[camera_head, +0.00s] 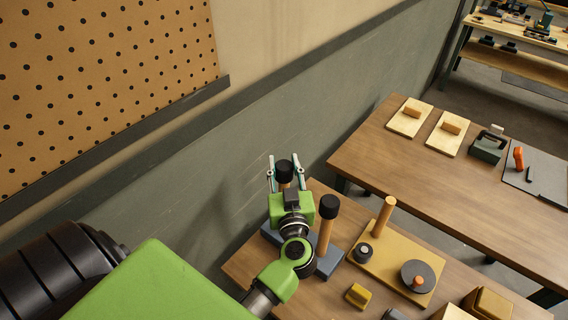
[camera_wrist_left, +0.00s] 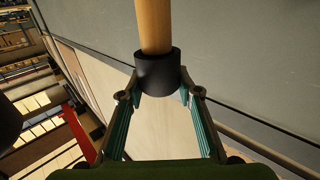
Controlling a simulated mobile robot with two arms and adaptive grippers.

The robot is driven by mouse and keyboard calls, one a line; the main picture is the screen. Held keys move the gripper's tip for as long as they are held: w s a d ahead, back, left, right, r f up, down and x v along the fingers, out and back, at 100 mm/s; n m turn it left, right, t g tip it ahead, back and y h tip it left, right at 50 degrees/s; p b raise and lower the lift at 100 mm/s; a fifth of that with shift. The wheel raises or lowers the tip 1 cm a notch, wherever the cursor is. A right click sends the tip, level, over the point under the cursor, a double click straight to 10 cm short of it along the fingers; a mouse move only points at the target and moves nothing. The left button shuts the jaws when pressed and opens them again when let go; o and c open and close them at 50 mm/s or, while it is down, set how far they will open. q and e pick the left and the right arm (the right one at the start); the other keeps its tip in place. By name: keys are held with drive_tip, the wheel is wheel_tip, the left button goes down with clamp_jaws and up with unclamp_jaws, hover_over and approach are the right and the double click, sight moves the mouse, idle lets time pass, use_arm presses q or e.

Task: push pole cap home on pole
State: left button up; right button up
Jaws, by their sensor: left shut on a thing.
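A black pole cap (camera_head: 284,167) sits at the upper end of a wooden pole (camera_head: 285,187) on the near table. My left gripper (camera_head: 286,172) is around it with a finger on each side. In the left wrist view the black cap (camera_wrist_left: 157,72) is between the fingertips of my left gripper (camera_wrist_left: 160,92), shut on it. The pole (camera_wrist_left: 154,25) runs into the cap; how deep it goes is hidden. A second wooden pole (camera_head: 324,236) with a black cap (camera_head: 329,206) stands to the right, on the same grey-blue base (camera_head: 331,260). My right gripper is not in view.
A yellow board (camera_head: 383,268) with an upright wooden peg (camera_head: 383,216) and a dark disc (camera_head: 418,276) lies to the right. A yellow block (camera_head: 357,295) is in front. The grey wall (camera_head: 200,205) is close behind. Another table (camera_head: 450,190) stands farther right.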

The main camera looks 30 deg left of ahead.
sight(285, 180)
use_arm(q)
drive_tip(key=shift+f+b, duration=0.45)
drive_tip(key=shift+f, duration=1.05)
drive_tip(key=o, duration=1.1)
drive_tip(key=shift+o, duration=0.2)
drive_tip(key=v, duration=0.7)
drive_tip(key=shift+s+d, duration=0.2)
drive_tip(key=shift+f, duration=0.1)
